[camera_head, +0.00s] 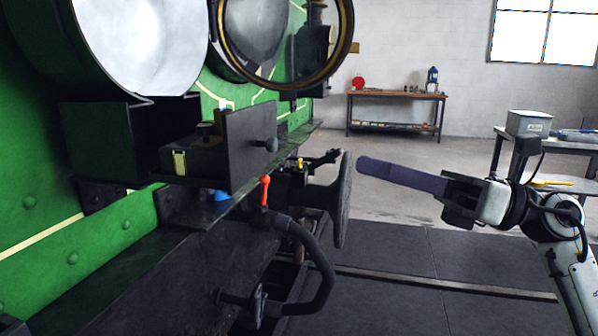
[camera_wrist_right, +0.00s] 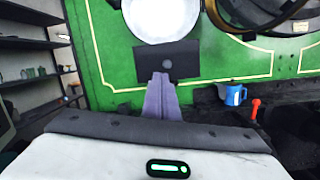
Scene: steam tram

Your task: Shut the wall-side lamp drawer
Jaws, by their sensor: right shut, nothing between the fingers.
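A dark lamp drawer (camera_head: 252,140) with a round knob stands pulled out of its black housing (camera_head: 97,140) under the large round lamp on the green tram front. In the right wrist view its front panel (camera_wrist_right: 183,58) is straight ahead, with the knob near its middle. A dark boxy item with a yellow-framed pane (camera_head: 180,162) is in the drawer. My right gripper (camera_head: 362,164) is shut and empty, its purple fingers pointing at the drawer front with a gap between in the head view; they also show in the right wrist view (camera_wrist_right: 161,76). My left gripper is not in view.
A red-handled lever (camera_head: 265,191) and a blue mug (camera_wrist_right: 233,94) are by the ledge below the drawer. A black buffer (camera_head: 342,200) and a curved hose (camera_head: 318,265) stick out below. A workbench (camera_head: 395,95) and a table (camera_head: 565,145) stand farther back.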

